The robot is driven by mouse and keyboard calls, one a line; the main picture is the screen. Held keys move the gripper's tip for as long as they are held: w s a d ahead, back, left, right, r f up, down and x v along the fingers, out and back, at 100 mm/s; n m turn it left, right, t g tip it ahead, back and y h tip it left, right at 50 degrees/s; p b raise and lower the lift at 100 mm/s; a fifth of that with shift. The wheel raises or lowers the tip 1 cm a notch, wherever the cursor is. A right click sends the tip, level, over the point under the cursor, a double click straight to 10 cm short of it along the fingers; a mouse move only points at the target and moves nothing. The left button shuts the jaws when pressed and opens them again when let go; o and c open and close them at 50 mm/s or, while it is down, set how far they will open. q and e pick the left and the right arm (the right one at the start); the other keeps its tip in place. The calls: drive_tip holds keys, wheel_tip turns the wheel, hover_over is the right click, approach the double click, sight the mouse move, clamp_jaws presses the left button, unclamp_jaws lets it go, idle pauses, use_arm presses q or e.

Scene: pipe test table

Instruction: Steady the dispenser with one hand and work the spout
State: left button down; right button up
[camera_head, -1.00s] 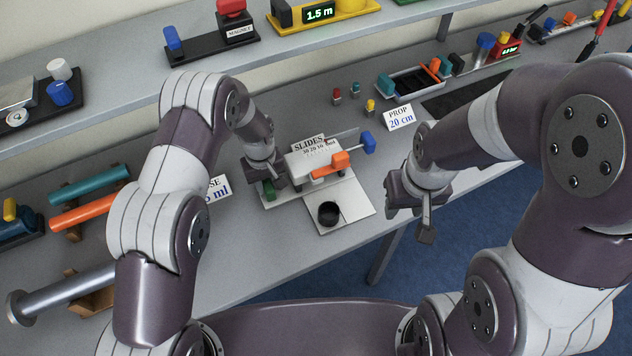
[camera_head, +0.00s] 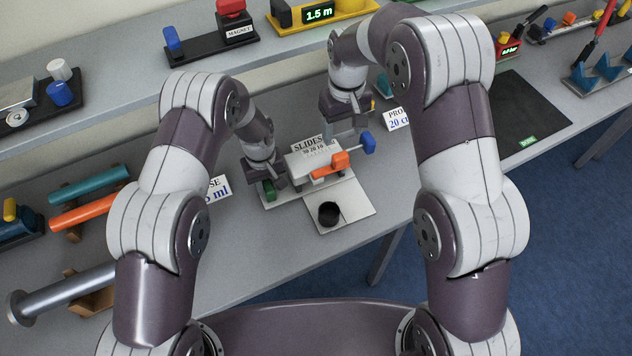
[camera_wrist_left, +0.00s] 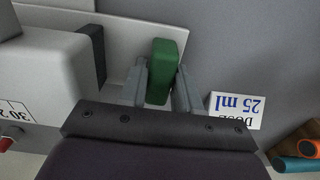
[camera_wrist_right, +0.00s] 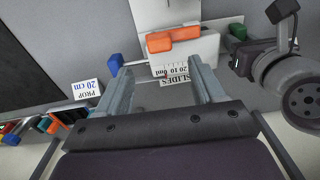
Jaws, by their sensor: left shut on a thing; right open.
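The white dispenser (camera_head: 305,164) stands on a pale baseplate on the table, with a SLIDES label at its top. A green grip block (camera_wrist_left: 165,70) sticks out at its left end, and my left gripper (camera_wrist_left: 160,76) is shut on it. An orange piece (camera_head: 331,166) sits on its front right, and a blue knob (camera_head: 368,143) sticks out to the right on a rod. Both also show in the right wrist view, the orange piece (camera_wrist_right: 172,39) and the blue knob (camera_wrist_right: 115,64). My right gripper (camera_wrist_right: 163,85) is open and empty, above and behind the dispenser's right end.
A black cup (camera_head: 329,213) stands on the plate in front of the dispenser. A DOSE 25 ml card (camera_wrist_left: 236,108) stands to the left, and a PROP 20 cm card (camera_wrist_right: 87,89) to the right. A shelf (camera_head: 120,92) runs behind. The table front right is clear.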

sight(340, 155)
wheel_tip(340, 155, down, 10)
drive_tip(key=shift+f, duration=0.1)
idle(0.4)
drive_tip(key=c, duration=1.1)
drive_tip(key=s+m, duration=0.1)
drive_tip(key=m, duration=0.2)
drive_tip(key=shift+s+d+m, duration=0.15)
drive_tip(key=shift+s+m, duration=0.15)
drive_tip(key=shift+s, duration=0.1)
